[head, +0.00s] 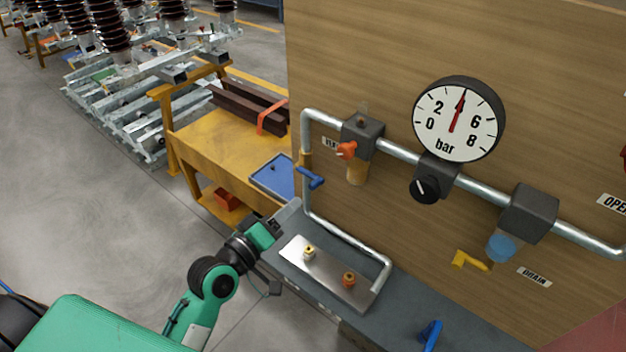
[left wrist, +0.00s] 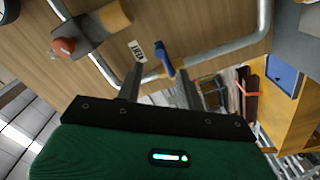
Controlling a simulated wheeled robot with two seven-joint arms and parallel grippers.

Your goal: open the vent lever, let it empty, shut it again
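The blue lever (head: 310,178) sits on a brass valve at the pipe's left upright, beside a partly hidden label (head: 328,143) that seems to read VENT. The left wrist view shows this blue lever (left wrist: 164,58) just beyond my fingertips, and the label (left wrist: 137,50). My left gripper (head: 290,212) is below the lever, apart from it. In the left wrist view its fingers (left wrist: 156,82) stand apart with nothing between them. The round gauge (head: 458,118) has its red needle near 4 bar. My right gripper is not in view.
A red knob (head: 347,150) and black dial (head: 426,190) are on the pipe line. A yellow lever (head: 470,261) is by the DRAIN label (head: 534,277). Another blue lever (head: 431,335) is on the bench. A metal plate (head: 325,275) lies below the board. A yellow cart (head: 225,145) stands left.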

